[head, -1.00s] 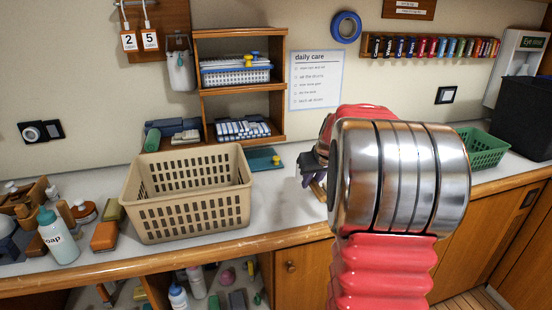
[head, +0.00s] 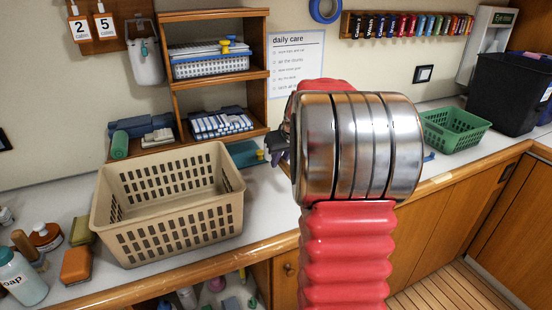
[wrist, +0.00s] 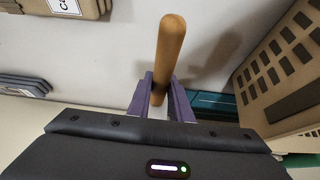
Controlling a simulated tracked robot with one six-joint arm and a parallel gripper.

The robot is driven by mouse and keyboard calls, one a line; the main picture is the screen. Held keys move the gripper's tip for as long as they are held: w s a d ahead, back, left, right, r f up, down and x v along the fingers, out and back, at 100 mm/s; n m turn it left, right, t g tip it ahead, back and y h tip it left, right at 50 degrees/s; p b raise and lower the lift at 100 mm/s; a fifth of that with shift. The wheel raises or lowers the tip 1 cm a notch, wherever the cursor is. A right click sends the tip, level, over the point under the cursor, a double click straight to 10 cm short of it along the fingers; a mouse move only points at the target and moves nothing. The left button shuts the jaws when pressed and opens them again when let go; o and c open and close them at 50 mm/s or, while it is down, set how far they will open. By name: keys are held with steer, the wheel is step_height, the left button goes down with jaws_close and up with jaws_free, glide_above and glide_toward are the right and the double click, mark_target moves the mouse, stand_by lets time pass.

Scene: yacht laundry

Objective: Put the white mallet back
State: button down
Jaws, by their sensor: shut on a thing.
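My gripper (wrist: 161,98) has purple fingers that are shut on a wooden handle (wrist: 168,50) in the wrist view. The handle stands up past the fingertips, with a little white at its base between the fingers. I take it for the white mallet, but its head is hidden. In the head view my red and metal arm covers most of the gripper. Only a dark part of the gripper (head: 277,146) shows at the arm's left, above the counter and right of the beige basket (head: 170,215).
A wooden shelf (head: 216,78) stands behind the basket. A green basket (head: 453,132) and a black bin (head: 508,95) are at the right. A soap bottle (head: 22,278) and an orange block (head: 76,265) are at the left. White counter shows around the arm.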

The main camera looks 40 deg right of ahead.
steer(key=shift+w+a, duration=0.15)
steer(key=shift+a, duration=0.05)
steer(key=shift+f, duration=2.95)
steer(key=shift+f, duration=0.45)
steer(key=c, duration=1.8)
jaws_free()
steer(key=shift+v, duration=1.45)
